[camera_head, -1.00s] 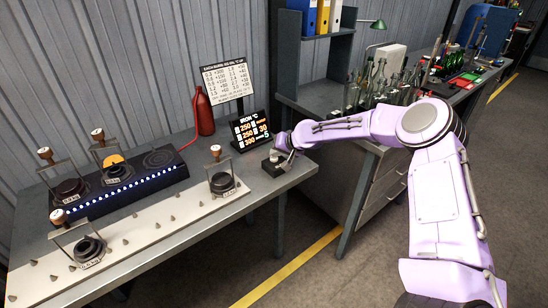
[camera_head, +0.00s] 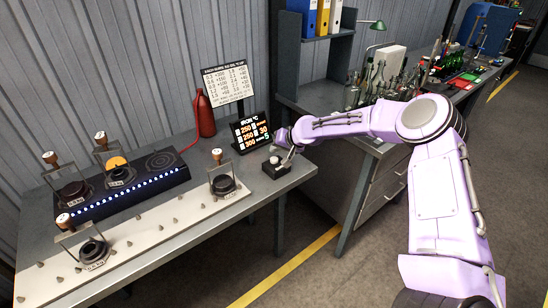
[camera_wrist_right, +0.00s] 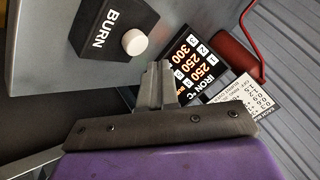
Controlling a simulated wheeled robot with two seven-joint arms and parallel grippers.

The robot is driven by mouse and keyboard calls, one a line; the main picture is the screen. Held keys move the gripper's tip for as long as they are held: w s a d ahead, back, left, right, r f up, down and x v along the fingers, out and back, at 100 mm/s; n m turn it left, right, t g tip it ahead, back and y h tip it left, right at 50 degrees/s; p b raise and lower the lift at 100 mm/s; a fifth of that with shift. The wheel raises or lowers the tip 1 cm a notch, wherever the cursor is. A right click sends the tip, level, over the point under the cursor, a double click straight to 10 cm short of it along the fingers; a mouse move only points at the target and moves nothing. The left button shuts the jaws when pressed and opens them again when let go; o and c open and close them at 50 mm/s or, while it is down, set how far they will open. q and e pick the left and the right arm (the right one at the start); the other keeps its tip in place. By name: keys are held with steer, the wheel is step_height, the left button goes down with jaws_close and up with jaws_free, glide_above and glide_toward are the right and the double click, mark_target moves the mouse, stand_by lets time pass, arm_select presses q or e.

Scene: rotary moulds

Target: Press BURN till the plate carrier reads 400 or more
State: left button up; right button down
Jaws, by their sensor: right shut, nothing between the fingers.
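The BURN box (camera_head: 268,174) stands at the right front corner of the bench, with a pale round button on top. In the right wrist view the word BURN and the white button (camera_wrist_right: 134,42) are plain. My right gripper (camera_head: 283,156) is just above and behind the box; in the wrist view its fingers (camera_wrist_right: 158,78) are shut, empty and apart from the button. The IRON °C display (camera_head: 250,130) shows 250, 250 and 300 in rows 1 to 3; it is partly covered by the fingers in the wrist view (camera_wrist_right: 190,62). I cannot tell which row is the plate carrier. My left gripper is out of view.
A chart (camera_head: 226,82) and a red bottle (camera_head: 205,115) stand behind the display. A black heater (camera_head: 130,190) with blue lights holds two wood-knobbed irons; two more stand on the pale strip (camera_head: 150,235). A second bench with bottles lies right.

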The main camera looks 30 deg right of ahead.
mark_target(276, 160)
step_height(276, 160, up, 4)
steer(key=p, duration=0.3)
steer(key=shift+r, duration=0.1)
stand_by(0.5)
